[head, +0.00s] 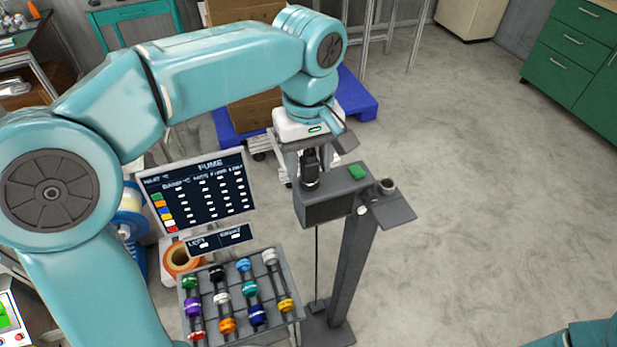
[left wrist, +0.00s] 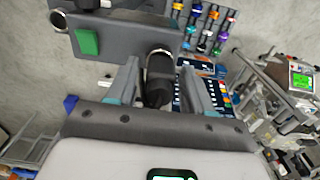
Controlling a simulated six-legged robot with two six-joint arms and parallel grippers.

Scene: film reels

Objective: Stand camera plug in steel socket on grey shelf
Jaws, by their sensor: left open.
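The black camera plug (head: 311,166) stands upright at the left end of a grey box (head: 330,208) on a post, with a ring at its foot. In the left wrist view the plug (left wrist: 159,76) is between the two fingers of my left gripper (left wrist: 160,84). The gripper is open around it; I cannot tell whether a finger touches it. The steel socket (head: 388,186) is a ring at the box's right end, by the small grey shelf (head: 397,213); it looks empty. The socket also shows in the left wrist view (left wrist: 58,20). My right gripper is out of view.
A green button (head: 357,172) sits on the box between plug and socket. A thin dark line (head: 317,262) hangs below the box. A rack of coloured spools (head: 240,292) and a dark chart board (head: 199,194) stand to the left. The floor at right is clear.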

